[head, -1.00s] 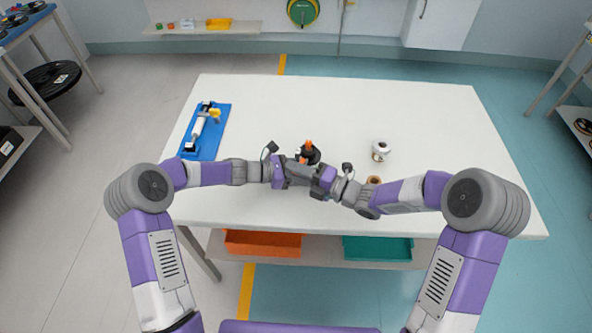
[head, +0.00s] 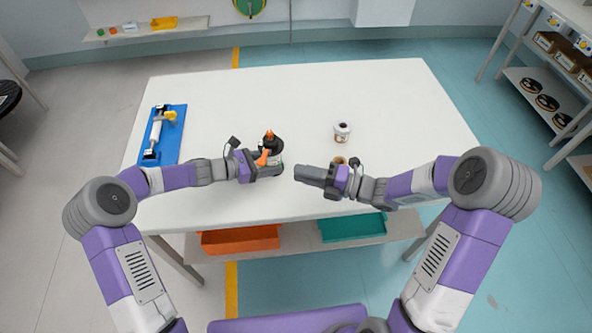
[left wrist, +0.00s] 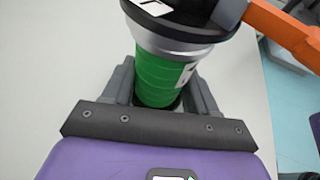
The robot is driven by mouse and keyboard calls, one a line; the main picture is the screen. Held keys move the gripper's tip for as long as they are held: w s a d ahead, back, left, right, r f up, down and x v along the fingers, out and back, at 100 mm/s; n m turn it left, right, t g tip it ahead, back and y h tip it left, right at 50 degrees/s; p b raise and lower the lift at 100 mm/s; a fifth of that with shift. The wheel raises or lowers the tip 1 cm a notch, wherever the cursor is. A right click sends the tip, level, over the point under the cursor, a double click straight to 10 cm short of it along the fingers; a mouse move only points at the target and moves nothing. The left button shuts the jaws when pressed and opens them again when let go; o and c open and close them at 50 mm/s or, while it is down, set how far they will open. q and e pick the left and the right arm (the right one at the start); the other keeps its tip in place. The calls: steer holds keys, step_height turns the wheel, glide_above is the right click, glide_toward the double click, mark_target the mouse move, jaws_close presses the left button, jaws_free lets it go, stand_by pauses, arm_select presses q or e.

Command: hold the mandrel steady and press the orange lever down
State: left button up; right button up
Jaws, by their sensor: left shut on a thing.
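The mandrel stands upright on the white table, with a black top (head: 273,145) and an orange knob in the head view. In the left wrist view its green body (left wrist: 158,80) shows below a silver collar and the black top (left wrist: 180,22). The orange lever (head: 262,158) sticks out from the top towards the front and slants down; it also shows in the left wrist view (left wrist: 285,30). My left gripper (head: 276,172) is shut on the green body. My right gripper (head: 300,173) is apart from the mandrel, to its right; its jaw gap cannot be seen.
A blue board (head: 171,140) with a white and yellow device lies at the left of the table. A white cup-like thing (head: 342,133) stands right of the mandrel, with a small brown thing (head: 339,160) near my right gripper. The back of the table is clear.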

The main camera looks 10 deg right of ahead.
arm_select(q)
steer(key=o, duration=0.9)
